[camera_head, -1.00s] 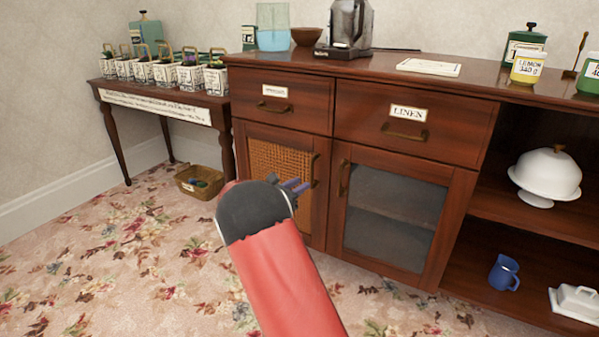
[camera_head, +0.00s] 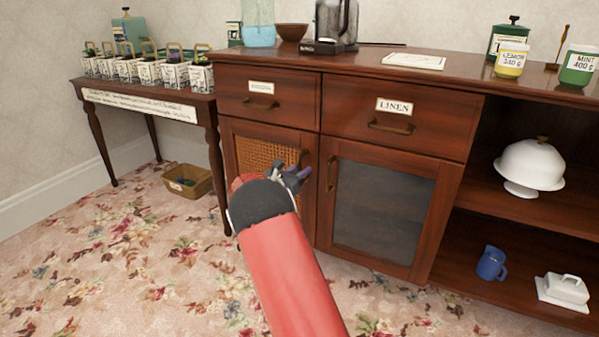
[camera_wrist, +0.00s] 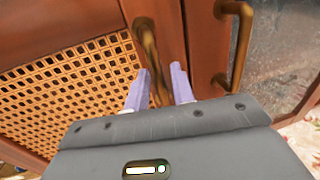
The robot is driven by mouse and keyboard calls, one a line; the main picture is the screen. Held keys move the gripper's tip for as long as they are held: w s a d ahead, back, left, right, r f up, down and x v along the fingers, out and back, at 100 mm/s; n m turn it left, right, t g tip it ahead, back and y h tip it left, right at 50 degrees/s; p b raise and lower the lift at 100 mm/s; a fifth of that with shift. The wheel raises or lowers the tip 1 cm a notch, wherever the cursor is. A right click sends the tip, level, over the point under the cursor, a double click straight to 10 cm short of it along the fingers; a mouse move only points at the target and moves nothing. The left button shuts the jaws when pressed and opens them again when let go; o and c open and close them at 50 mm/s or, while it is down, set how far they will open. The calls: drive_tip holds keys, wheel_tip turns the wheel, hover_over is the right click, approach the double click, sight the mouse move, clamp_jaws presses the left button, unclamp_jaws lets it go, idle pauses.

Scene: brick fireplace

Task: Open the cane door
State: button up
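The cane door (camera_head: 264,157) is the left cabinet door, with a woven cane panel in a red-brown wooden frame. It looks shut. Its brass handle (camera_wrist: 149,45) stands upright near the door's right edge. My gripper (camera_head: 293,174) is in front of this handle, and its forearm hides the door's lower part. In the wrist view, the two pale purple fingers of my gripper (camera_wrist: 160,84) are apart, one on each side of the handle's lower part. A gap seems to show beside the handle; contact is unclear.
The glass-panelled door (camera_head: 385,212) is close on the right, with its own brass handle (camera_wrist: 236,45). Drawers, one labelled LINEN (camera_head: 395,106), are above. A side table (camera_head: 150,104) with plant pots and a basket (camera_head: 188,181) are at left. The flowered carpet in front is clear.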

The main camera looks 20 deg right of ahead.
clamp_jaws()
